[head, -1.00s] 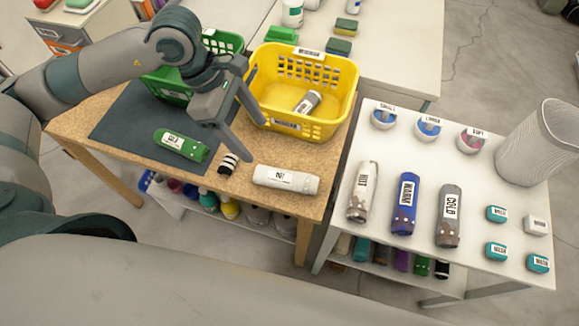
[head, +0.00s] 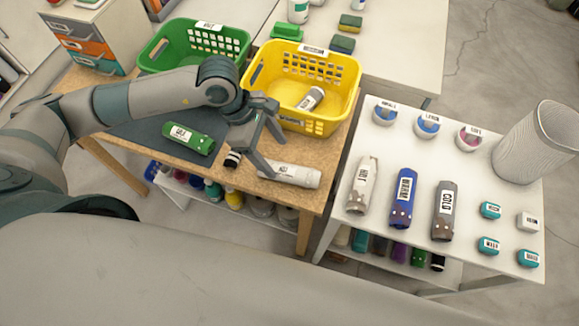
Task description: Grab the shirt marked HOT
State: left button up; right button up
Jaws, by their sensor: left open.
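A white rolled shirt (head: 303,175) lies on the wooden table near its front right corner; its small label seems to read HOT. My left gripper (head: 276,158) is open above the left end of this shirt, with one finger in front of it near the label; I cannot tell whether it touches. Another white, stained roll (head: 362,186) marked HOT lies on the white table, beside a blue roll (head: 404,198) marked WARM and a grey roll (head: 444,211) marked COLD. My right gripper is not in view.
A green roll (head: 188,138) lies on the dark mat, and a striped black-and-white roll (head: 232,159) is partly hidden by my gripper. A yellow basket (head: 340,98) holding a grey roll stands just behind. A green basket (head: 183,64) stands farther left.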

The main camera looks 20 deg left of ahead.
aim_at(286, 168)
pick_arm(q)
jog(key=shift+p+x, duration=0.35)
jog(key=shift+x, duration=1.15)
jog(key=shift+w+d+f+p, duration=0.1)
jog(key=shift+d+f+p, duration=0.2)
jog(key=shift+f+p, duration=0.45)
jog(key=p+x, duration=0.1)
jog(key=x, duration=0.1)
jog(key=shift+w+d+f+p, duration=0.1)
jog(key=shift+d+f+p, duration=0.05)
jog(key=shift+f+p, duration=0.2)
jog(key=shift+d+f, duration=0.15)
jog(key=shift+f, duration=0.2)
jog(key=shift+c, duration=0.4)
